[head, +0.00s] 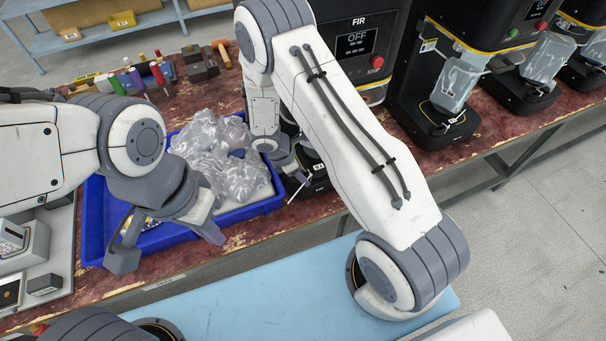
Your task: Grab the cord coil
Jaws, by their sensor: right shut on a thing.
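I cannot make out a cord coil in the head view. My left gripper (166,243) is open, with its two fingers spread above the left part of a blue bin (92,225). Nothing shows between these fingers. My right gripper (291,163) points down beside the bin's right side, close to the black base of a machine (318,178). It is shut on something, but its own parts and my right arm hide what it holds.
Crumpled clear plastic bags (218,155) fill the bin's middle and right. Coloured bottles (135,78) and dark blocks (200,64) stand behind it. A grey tray (60,250) is at left.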

